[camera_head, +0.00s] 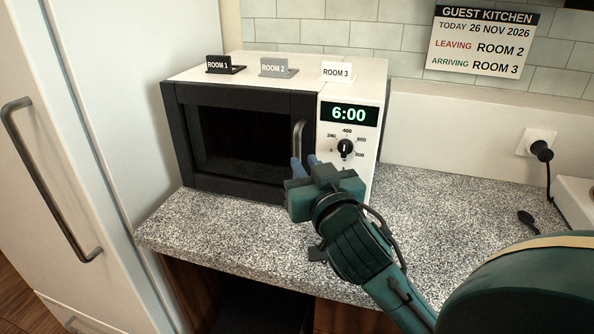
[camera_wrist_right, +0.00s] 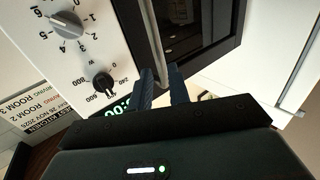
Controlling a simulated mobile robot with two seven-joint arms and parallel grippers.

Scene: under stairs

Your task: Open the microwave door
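The white microwave (camera_head: 355,185) stands on the speckled counter, its dark-framed door (camera_head: 240,140) closed. A grey vertical handle (camera_head: 299,135) is on the door's right edge, and it also shows in the wrist view (camera_wrist_right: 153,35). My right gripper (camera_head: 305,162) is at the handle's lower end. In the wrist view its two dark blue fingers (camera_wrist_right: 162,88) are close together, with the handle running in between them; they look shut on it, though the contact is partly hidden. The clock reads 6:00 above a black dial (camera_head: 345,148). My left gripper is out of view.
Small signs for ROOM 1 (camera_head: 225,65), ROOM 2 (camera_head: 278,68) and ROOM 3 (camera_head: 336,71) stand on the microwave top. A tall white cabinet (camera_head: 95,120) with a long handle is close on the left. The speckled counter (camera_head: 450,215) is mostly clear to the right.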

